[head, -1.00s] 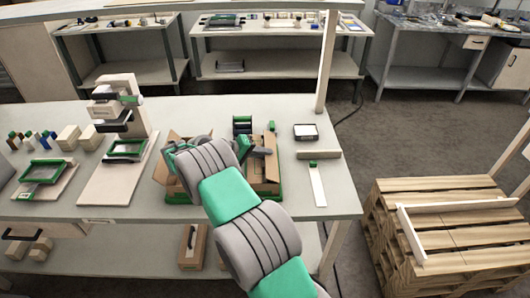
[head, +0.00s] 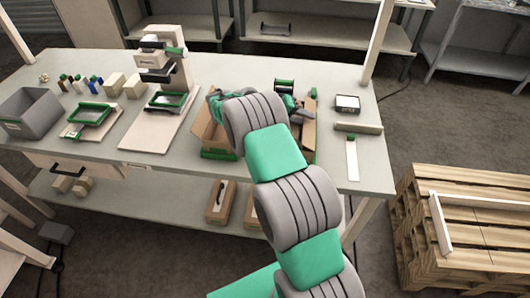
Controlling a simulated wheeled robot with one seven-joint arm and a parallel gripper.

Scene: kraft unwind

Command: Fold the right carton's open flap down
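The right carton (head: 308,134) is brown cardboard in a green holder on the workbench, just right of my arm. A brown flap (head: 310,104) stands up at its right side. The left carton (head: 213,139) stands in a similar green holder to the left of my arm. My grey and green arm covers the space between the cartons and part of both. My gripper (head: 294,106) appears small and partly hidden beyond the arm, over the right carton. I cannot tell its finger opening or whether it touches the flap.
A dark tape reel (head: 285,86) is behind the right carton. A black-and-white box (head: 347,104) and a white strip (head: 351,160) lie to its right. A press (head: 160,75) and a grey bin (head: 30,112) stand left. A pallet stack (head: 465,235) is off the bench's right end.

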